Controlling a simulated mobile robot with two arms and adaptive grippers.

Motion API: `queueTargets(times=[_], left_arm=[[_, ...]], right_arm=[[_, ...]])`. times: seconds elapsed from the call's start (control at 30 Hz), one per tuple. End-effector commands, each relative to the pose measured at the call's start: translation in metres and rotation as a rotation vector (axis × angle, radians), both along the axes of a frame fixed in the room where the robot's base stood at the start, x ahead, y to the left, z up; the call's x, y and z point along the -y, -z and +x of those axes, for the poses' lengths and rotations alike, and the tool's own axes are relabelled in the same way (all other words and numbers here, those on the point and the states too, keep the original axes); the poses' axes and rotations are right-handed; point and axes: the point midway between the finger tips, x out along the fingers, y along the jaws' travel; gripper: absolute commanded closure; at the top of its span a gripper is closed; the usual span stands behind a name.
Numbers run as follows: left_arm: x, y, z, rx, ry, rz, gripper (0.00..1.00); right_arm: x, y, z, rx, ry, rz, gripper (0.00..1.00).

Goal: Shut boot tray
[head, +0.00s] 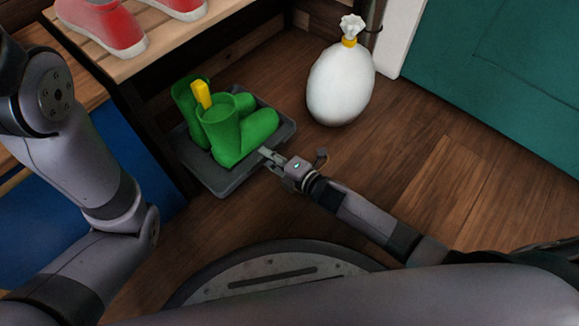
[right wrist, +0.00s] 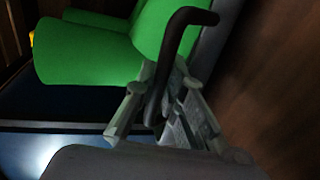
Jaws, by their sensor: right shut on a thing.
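The grey boot tray (head: 226,185) is out on the floor in front of the bench, its far left part close to the bench's dark underside. Green boots (head: 240,135) stand on it, and a yellow object (head: 202,94) sticks up from among them. My right gripper (head: 268,155) is at the tray's right front edge. In the right wrist view its fingers (right wrist: 154,112) are shut around a dark curved handle (right wrist: 183,55), with the green boots (right wrist: 100,50) just behind. The handle's join to the tray is hidden. My left arm shows at the left, but its gripper is out of view.
A wooden bench (head: 150,52) with red shoes (head: 104,24) on top stands above the tray at the left. A tied white bag (head: 340,88) stands on the floor to the right of the tray. The wooden floor (head: 440,150) at the right is clear.

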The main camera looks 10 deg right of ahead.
Motion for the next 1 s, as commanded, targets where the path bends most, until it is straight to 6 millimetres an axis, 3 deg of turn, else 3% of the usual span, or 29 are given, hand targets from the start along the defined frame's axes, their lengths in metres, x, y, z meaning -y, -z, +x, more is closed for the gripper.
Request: queueTargets(times=[0.1,0.4,0.63,1.0], left_arm=[[-0.001,0.006,-0.002,0.005,0.001,-0.001,0.60],[-0.001,0.017,-0.004,0.008,0.002,-0.002,0.60],[-0.001,0.020,-0.003,0.006,0.001,-0.001,0.60],[0.000,0.020,0.000,0.001,0.000,0.000,0.60]], right_arm=[[-0.020,0.000,0.026,0.004,0.000,0.002,1.00],[-0.052,0.001,0.066,0.002,0.000,0.000,1.00],[-0.061,0.000,0.078,0.000,0.001,0.001,1.00],[-0.062,-0.001,0.082,0.001,0.003,0.000,1.00]])
